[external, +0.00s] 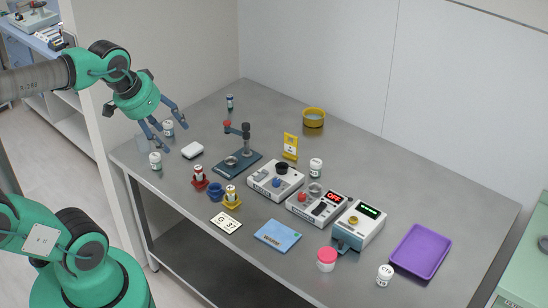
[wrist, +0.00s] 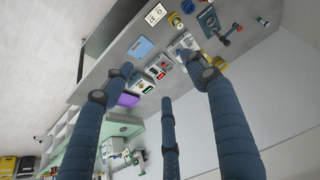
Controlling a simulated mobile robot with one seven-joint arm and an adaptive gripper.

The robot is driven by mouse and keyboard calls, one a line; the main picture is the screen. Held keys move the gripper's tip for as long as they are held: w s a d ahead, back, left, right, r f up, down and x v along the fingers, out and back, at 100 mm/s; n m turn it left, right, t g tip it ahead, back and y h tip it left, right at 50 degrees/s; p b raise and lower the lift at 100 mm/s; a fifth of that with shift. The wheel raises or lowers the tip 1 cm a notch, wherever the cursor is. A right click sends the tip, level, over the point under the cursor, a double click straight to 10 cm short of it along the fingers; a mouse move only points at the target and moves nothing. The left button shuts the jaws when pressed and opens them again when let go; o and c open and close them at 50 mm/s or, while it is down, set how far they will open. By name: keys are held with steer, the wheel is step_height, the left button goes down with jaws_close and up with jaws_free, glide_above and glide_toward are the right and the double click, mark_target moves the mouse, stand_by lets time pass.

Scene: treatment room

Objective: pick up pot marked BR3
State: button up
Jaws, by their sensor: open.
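No label reading BR3 can be made out, so I cannot tell which pot it is. Small white labelled pots stand on the metal table: one beside my fingers (external: 168,128), one with a green band (external: 155,161), one behind the devices (external: 316,168) and one at the front right (external: 384,275), its black lettering too small to read surely. Two more sit in a red holder (external: 199,184) and a yellow holder (external: 231,203). My gripper (external: 171,133) is open and empty above the table's left end. Its blue fingers (wrist: 163,78) also spread across the wrist view.
Several devices (external: 276,181) fill the table's middle, with a dark stand (external: 238,160) behind left. A blue packet (external: 277,236), a pink-lidded jar (external: 326,260) and a purple tray (external: 420,251) lie toward the front and right. A wall closes the back. The back-right tabletop is clear.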

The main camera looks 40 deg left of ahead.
steer(key=w+r+p, duration=0.1)
steer(key=w+r, duration=0.2)
steer(key=w, duration=0.5)
steer(key=n+g+p, duration=0.2)
steer(key=g+p, duration=0.2)
steer(key=p, duration=0.4)
glide_above(316, 162)
steer(key=s, duration=0.1)
step_height(316, 162, down, 34)
steer(key=shift+d+f, duration=0.15)
steer(key=shift+f, duration=0.1)
steer(key=shift+s, duration=0.15)
steer(key=shift+w+f, duration=0.15)
steer(key=shift+f, duration=1.3)
steer(key=shift+w+f, duration=0.2)
steer(key=shift+f, duration=1.2)
steer(key=shift+w+f, duration=0.15)
steer(key=shift+f, duration=1.3)
